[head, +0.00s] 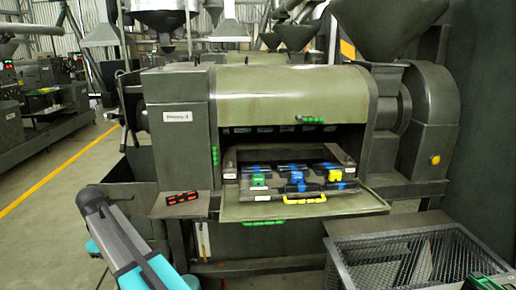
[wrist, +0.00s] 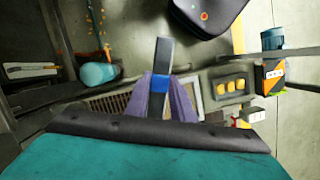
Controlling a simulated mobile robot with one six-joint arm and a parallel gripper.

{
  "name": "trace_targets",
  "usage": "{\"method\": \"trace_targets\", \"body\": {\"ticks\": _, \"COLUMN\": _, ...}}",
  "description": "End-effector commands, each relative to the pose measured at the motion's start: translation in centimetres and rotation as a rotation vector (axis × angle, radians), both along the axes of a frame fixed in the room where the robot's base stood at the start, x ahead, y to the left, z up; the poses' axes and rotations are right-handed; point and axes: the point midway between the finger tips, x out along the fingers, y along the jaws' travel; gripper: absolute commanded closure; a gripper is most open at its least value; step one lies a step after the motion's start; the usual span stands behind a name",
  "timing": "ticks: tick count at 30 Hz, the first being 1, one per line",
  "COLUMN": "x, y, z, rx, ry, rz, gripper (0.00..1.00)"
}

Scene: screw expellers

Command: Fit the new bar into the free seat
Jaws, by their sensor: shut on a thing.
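In the wrist view my gripper (wrist: 160,88) has its purple fingers closed on a dark bar with a blue band (wrist: 162,62). The bar sticks up past the fingertips and is held clear of the floor. In the head view the expeller (head: 290,95) has its front open. A tray (head: 283,157) inside it holds several black bars with blue bands (head: 297,186), along with green and yellow blocks. I cannot tell which seat in the tray is free. My gripper and the held bar do not show in the head view; only my teal arm shows at lower left.
A black and red piece (head: 181,197) lies on the left ledge. A mesh crate (head: 415,260) stands at lower right. The aisle at left is open.

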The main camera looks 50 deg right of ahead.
Motion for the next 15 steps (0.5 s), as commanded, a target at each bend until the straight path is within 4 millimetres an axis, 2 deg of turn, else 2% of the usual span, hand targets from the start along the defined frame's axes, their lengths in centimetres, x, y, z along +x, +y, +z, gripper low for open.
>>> {"method": "trace_targets", "body": {"ticks": 5, "x": 0.9, "y": -2.0, "z": 1.3, "rx": 0.004, "ry": -0.005, "rz": 0.011, "gripper": 1.0}}
{"method": "trace_targets", "body": {"ticks": 8, "x": 1.7, "y": -4.1, "z": 2.4, "rx": 0.008, "ry": -0.01, "rz": 0.026, "gripper": 1.0}}
{"method": "trace_targets", "body": {"ticks": 15, "x": 3.7, "y": -11.7, "z": 6.1, "rx": 0.017, "ry": -0.023, "rz": 0.081, "gripper": 1.0}}
